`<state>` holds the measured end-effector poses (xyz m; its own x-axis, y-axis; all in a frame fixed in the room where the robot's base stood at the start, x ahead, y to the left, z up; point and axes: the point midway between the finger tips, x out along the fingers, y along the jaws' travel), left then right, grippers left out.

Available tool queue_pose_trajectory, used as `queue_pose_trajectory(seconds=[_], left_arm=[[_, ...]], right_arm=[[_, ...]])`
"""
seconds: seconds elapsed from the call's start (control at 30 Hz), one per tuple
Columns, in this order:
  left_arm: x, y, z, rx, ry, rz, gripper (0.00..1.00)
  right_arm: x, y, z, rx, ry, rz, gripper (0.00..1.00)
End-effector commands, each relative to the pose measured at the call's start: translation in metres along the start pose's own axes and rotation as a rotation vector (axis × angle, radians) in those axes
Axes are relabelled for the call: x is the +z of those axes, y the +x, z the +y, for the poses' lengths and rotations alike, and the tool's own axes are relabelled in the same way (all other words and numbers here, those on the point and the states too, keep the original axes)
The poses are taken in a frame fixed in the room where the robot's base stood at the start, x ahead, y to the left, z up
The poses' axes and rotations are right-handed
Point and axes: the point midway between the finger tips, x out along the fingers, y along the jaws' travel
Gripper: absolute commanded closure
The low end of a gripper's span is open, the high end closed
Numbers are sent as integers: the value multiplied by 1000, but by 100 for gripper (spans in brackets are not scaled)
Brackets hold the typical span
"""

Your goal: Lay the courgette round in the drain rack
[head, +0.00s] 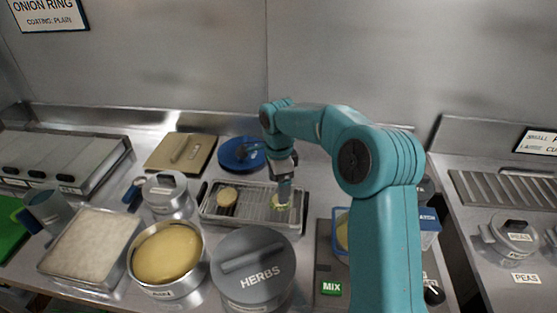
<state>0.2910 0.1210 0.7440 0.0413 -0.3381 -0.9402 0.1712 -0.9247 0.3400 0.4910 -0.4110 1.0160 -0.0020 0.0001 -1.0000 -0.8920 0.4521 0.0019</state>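The drain rack (250,218) is a shallow metal tray with a wire grid, in the middle of the counter in the head view. A pale green-edged round (283,203), which looks like the courgette round, is at the right part of the rack. My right gripper (284,199) points straight down at it, its fingertips at or just above the round. I cannot tell whether the fingers grip it or whether it rests on the grid. A browner round (227,196) lies on the rack's left part. My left gripper is not in view.
A pot of yellow batter (167,254), a tray of pale crumbs (90,245) and a grey HERBS lid (252,272) stand in front and left. A blue lid (242,153) and a tan lidded tray (180,152) lie behind the rack. A blue-rimmed container (341,232) stands right of it.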

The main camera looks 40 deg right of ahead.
Motion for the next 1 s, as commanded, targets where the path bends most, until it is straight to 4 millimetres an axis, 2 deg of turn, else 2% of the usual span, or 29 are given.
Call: queue_pose_trajectory(seconds=[0.03, 0.2, 0.4, 0.6, 1.0], left_arm=[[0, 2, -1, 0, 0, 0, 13], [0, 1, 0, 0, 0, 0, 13], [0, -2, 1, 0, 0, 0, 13], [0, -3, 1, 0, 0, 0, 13], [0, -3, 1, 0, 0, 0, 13]], right_arm=[[1, -15, -1, -6, -1, -1, 17], [1, -61, -1, -5, -1, -1, 17], [1, -100, -1, -1, -2, -1, 17], [0, -115, -1, 1, -1, 0, 17], [0, -115, 0, 2, -1, 0, 17]])
